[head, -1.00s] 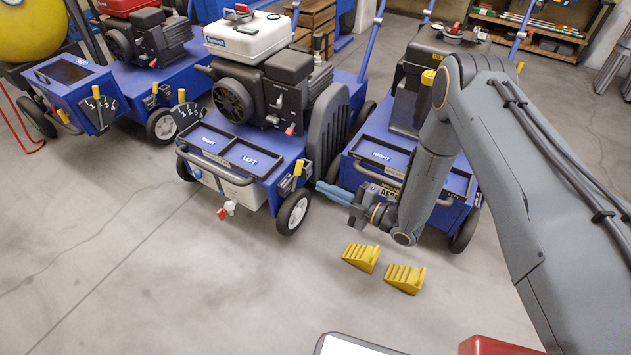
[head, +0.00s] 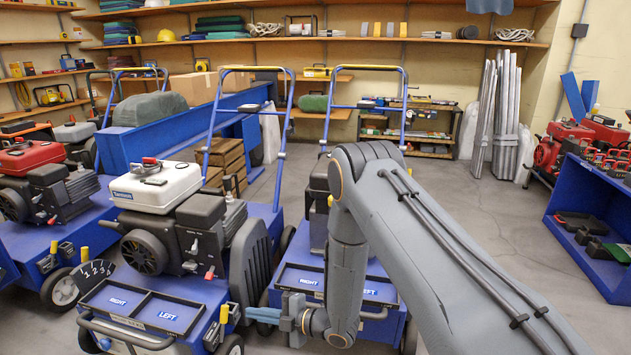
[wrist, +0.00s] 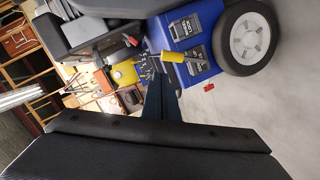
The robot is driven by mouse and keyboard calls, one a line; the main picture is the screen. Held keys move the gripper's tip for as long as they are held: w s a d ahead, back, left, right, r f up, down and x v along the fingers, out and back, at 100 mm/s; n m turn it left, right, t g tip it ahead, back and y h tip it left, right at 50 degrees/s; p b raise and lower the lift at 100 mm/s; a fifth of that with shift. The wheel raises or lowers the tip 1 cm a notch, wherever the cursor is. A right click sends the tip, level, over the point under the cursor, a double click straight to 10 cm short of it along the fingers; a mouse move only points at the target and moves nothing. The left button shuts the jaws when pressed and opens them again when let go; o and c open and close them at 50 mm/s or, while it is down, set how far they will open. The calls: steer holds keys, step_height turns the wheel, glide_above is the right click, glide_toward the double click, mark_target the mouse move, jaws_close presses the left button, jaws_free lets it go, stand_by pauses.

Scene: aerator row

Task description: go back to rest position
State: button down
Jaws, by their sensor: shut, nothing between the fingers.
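My gripper (head: 262,315) is at the lower middle of the head view, in front of the row of blue aerators. Its blue-grey fingers point left and are together, with nothing seen between them. In the wrist view the dark fingers (wrist: 162,98) also lie together. They point towards a blue machine with a yellow-handled lever (wrist: 172,57) and a white-hubbed wheel (wrist: 250,38). My arm comes in from the lower right of the head view and partly hides the aerator behind it.
The aerator with the white tank (head: 155,186) stands left of my gripper, its RIGHT and LEFT trays (head: 112,299) in front. Shelves (head: 330,38) line the back wall. A blue bin (head: 590,205) stands at the right. The floor (head: 480,235) between is clear.

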steer(key=w+d+r+m+t+h, duration=0.1)
steer(key=w+r+m+h, duration=0.2)
steer(key=r+m+h, duration=0.35)
steer(key=s+d+r+m+h, duration=0.3)
steer(key=s+d+r, duration=0.15)
steer(key=r, duration=0.35)
steer(key=s+d+r+m+g+h, duration=0.15)
steer(key=s+d+r+m, duration=0.25)
steer(key=s, duration=0.5)
steer(key=s+d+r+m+g+h, duration=0.1)
steer(key=s+d+r+m+g, duration=0.3)
steer(key=s, duration=0.6)
steer(key=s+d+r+m+g+h, duration=0.1)
steer(key=s+d+r+m+h, duration=0.25)
steer(key=s, duration=0.55)
steer(key=d+r+m+p, duration=0.2)
steer(key=d+r+p, duration=0.7)
steer(key=r+p, duration=0.3)
steer(key=d+r+m+y+p, duration=0.1)
steer(key=d+r+m+p, duration=0.2)
steer(key=d+r+p, duration=0.7)
step_height(320, 180, up, 3)
steer(key=p, duration=0.4)
steer(key=shift+d+p, duration=0.25)
steer(key=shift+p, duration=0.1)
